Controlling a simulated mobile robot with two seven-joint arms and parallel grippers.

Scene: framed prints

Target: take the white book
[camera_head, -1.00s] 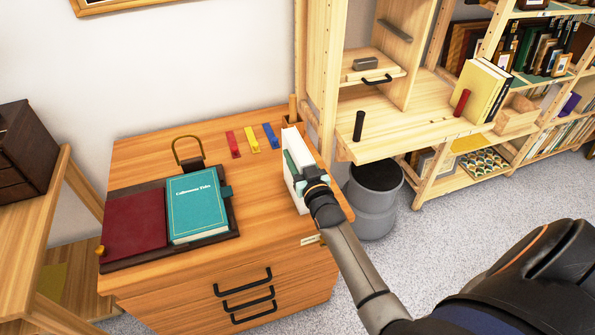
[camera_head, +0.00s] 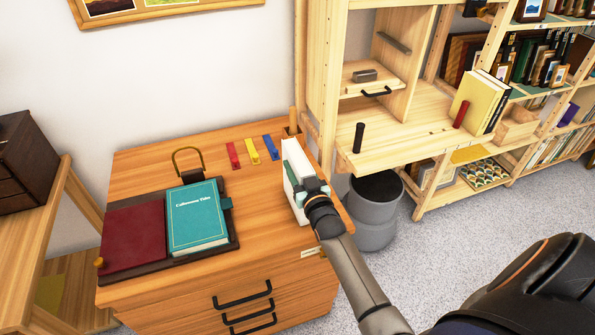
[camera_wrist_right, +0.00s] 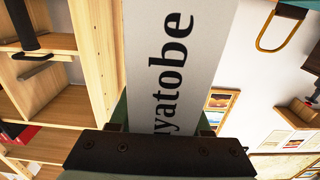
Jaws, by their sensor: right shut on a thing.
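The white book (camera_head: 297,158) stands upright at the right end of the wooden drawer cabinet's top (camera_head: 262,200) in the head view. My right gripper (camera_head: 304,188) is shut on it from the front, with a finger along its side. In the right wrist view the book's white spine (camera_wrist_right: 172,60) shows black lettering ending in "yatobe" and runs up between the fingers. I cannot tell whether the book's bottom touches the cabinet top. My left gripper is not in view.
Red, yellow and blue tags (camera_head: 253,150) lie behind. A grey bin (camera_head: 374,210) stands right of the cabinet, below a wooden desk shelf (camera_head: 400,130).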

